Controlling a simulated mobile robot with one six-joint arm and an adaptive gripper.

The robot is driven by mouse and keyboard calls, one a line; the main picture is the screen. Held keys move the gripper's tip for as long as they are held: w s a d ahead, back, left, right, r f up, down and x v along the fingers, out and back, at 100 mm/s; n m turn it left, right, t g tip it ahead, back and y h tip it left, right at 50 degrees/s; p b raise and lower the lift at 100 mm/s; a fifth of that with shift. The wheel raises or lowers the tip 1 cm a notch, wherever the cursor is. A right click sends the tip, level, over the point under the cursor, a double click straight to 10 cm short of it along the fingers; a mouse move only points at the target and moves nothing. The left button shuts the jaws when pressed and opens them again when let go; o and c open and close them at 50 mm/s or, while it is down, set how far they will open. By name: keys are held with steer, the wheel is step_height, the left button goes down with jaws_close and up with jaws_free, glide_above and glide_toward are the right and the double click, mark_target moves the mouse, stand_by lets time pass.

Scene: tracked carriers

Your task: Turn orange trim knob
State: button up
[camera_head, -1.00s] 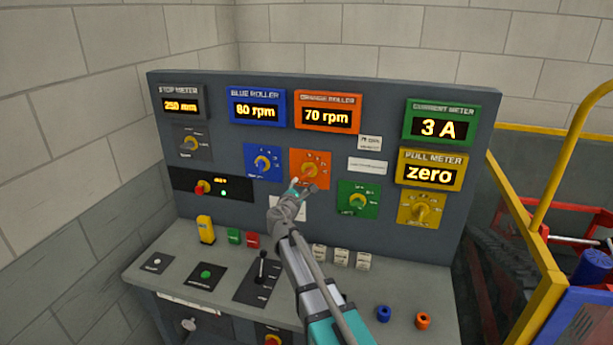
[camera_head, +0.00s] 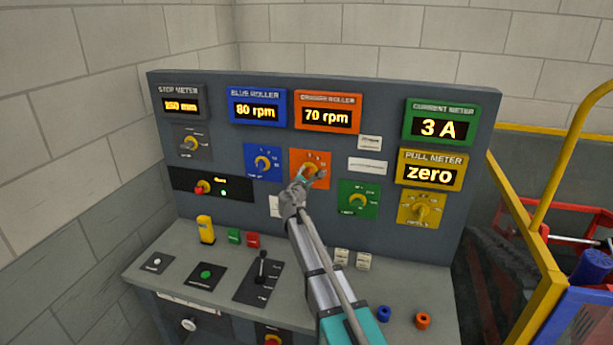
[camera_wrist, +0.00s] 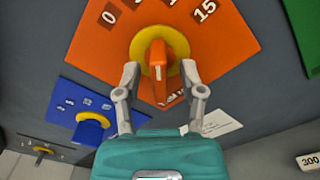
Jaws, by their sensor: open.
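The orange trim knob is on an orange square plate (camera_head: 322,157) on the upright panel, below the orange roller display (camera_head: 327,113), which reads 70 rpm. In the wrist view the orange knob (camera_wrist: 158,68) stands on a yellow disc, with the numbers 0 and 15 on the plate. My gripper (camera_head: 312,175) is at the plate in the head view and partly hides the knob. In the wrist view my gripper (camera_wrist: 160,78) is open, with one fingertip on each side of the yellow disc. I cannot tell whether the fingers touch the knob.
A blue knob plate (camera_head: 262,162) is left of the orange one, a green knob plate (camera_head: 359,199) lower right, and a yellow knob plate (camera_head: 420,209) further right. The desk below holds a black lever (camera_head: 262,268) and loose blue (camera_head: 384,313) and orange (camera_head: 422,320) rings.

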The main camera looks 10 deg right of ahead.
jaws_close()
steer(key=shift+m, duration=1.4)
jaws_free()
steer(key=shift+s+a, duration=0.1)
